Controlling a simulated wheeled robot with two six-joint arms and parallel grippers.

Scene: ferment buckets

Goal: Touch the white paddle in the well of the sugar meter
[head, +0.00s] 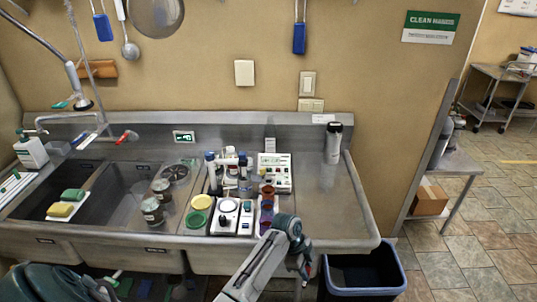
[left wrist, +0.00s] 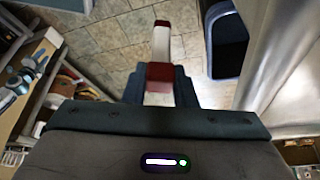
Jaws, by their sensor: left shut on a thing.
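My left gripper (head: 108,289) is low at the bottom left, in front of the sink. In the left wrist view its fingers (left wrist: 161,88) are shut on a red and white stick (left wrist: 161,42), which points away over the floor. A small white device with a screen (head: 247,216) stands on the counter and may be the sugar meter. A white device with a round top (head: 228,216) is beside it. I cannot make out a white paddle or a well. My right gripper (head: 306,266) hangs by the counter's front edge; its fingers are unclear.
A keypad device (head: 274,171), a purple rack (head: 267,212), and green (head: 195,219) and yellow (head: 202,202) lids crowd the counter. Jars (head: 152,211) stand left of them. The steel drainboard (head: 335,205) at right is mostly clear. A blue bin (head: 362,280) stands below.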

